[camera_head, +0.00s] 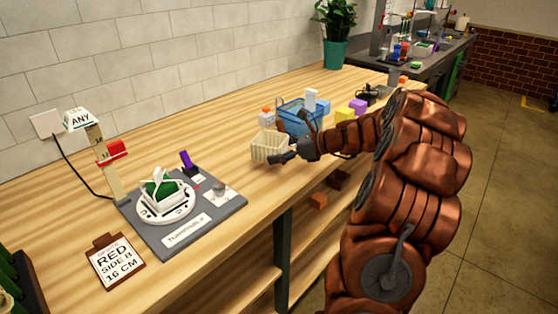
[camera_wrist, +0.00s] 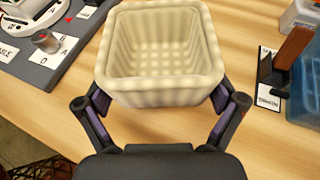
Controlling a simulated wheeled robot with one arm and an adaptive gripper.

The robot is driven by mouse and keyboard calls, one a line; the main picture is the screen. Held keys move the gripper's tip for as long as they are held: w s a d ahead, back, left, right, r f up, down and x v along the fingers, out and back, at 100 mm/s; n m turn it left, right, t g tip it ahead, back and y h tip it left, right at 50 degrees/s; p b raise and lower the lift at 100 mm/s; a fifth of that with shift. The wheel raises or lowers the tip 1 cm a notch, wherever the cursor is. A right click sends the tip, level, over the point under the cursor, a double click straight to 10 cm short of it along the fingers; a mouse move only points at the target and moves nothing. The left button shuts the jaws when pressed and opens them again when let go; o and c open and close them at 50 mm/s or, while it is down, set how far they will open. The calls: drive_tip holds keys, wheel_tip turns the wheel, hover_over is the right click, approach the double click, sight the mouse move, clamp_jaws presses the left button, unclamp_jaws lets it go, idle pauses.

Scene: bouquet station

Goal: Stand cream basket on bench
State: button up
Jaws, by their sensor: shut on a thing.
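The cream basket (camera_head: 268,149) is at the middle of the wooden bench (camera_head: 100,190), left of a blue crate. In the wrist view the cream basket (camera_wrist: 163,93) is close, its square opening facing the camera and empty inside. My gripper (camera_wrist: 161,103) is shut on the basket's near side, with one dark finger at the left and one at the right. In the head view my gripper (camera_head: 287,155) reaches in from the right. The basket looks upright. I cannot tell whether its base touches the bench; bare wood shows around it.
A blue crate (camera_head: 290,122) stands just right of the basket. A grey board (camera_head: 225,209) with a white turntable (camera_head: 172,214) lies at left, beside a height post (camera_head: 104,165) and a lettered card (camera_head: 115,262). Yellow and purple blocks lie farther right. Bare wood lies between board and basket.

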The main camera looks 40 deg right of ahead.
drive_tip(key=shift+f, duration=1.8)
drive_tip(key=shift+f, duration=0.15)
drive_tip(key=o, duration=0.8)
drive_tip(key=shift+o, duration=0.2)
drive_tip(key=v, duration=1.2)
drive_tip(key=shift+r+b, duration=0.2)
drive_tip(key=shift+b, duration=0.15)
